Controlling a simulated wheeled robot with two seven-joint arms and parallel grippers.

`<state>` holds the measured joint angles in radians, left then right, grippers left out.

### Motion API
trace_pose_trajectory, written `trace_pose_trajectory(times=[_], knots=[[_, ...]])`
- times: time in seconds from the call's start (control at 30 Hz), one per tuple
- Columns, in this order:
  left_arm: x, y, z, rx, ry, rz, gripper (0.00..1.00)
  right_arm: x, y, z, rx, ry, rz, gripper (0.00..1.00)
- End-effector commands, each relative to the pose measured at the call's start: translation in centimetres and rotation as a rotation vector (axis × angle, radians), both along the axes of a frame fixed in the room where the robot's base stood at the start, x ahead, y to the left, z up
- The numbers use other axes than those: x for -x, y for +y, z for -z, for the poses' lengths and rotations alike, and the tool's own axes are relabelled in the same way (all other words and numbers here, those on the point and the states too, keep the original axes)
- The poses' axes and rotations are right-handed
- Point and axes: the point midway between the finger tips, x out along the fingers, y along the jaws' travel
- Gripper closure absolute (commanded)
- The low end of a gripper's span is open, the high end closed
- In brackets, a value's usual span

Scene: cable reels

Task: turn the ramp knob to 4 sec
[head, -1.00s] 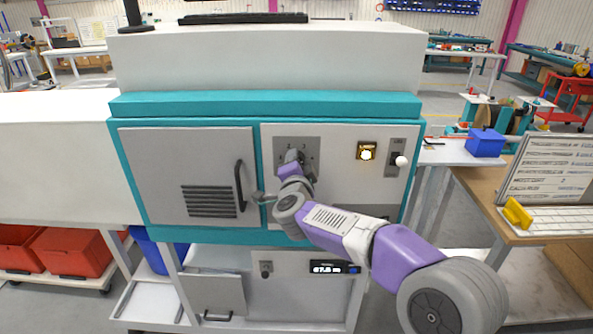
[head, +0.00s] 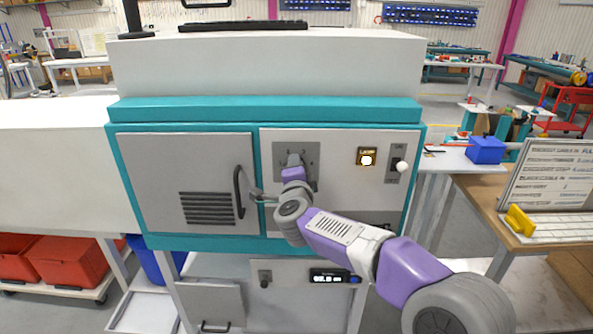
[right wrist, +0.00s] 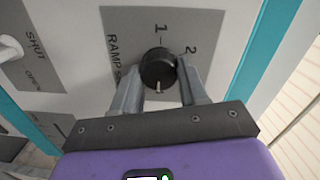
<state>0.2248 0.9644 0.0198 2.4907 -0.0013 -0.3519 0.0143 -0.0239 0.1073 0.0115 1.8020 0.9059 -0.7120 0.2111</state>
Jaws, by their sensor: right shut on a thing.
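The ramp knob (right wrist: 157,67) is a round black dial with a white pointer mark, on a grey plate (right wrist: 110,25) lettered "RAMP S...". In the right wrist view the mark points down towards my gripper; the numerals 1 and 2 show above and right of the knob, and the numeral near the mark is unclear. My right gripper (right wrist: 161,84) is shut on the knob, one finger on each side. In the head view my right gripper (head: 293,164) covers the knob on its grey plate (head: 312,150). My left gripper is not in view.
A louvred door (head: 180,150) with a black handle (head: 239,192) is at left. A small display (head: 330,277) is below.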

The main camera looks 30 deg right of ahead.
Motion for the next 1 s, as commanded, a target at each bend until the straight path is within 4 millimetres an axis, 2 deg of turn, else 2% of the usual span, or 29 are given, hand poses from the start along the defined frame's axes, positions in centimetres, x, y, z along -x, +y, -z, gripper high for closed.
trace_pose_trajectory(times=[0.03,0.2,0.57,1.0], knots=[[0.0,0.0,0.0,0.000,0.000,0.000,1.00,0.0,0.0,0.0,-0.003,-0.001,0.000,0.55],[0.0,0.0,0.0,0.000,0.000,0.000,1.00,0.0,0.0,0.0,-0.002,-0.001,0.000,0.31],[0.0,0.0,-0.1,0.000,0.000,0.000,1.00,0.5,0.3,-0.1,-0.001,0.000,0.000,0.31],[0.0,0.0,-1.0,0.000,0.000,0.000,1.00,5.9,3.5,-0.5,-0.002,-0.002,-0.002,0.31]])
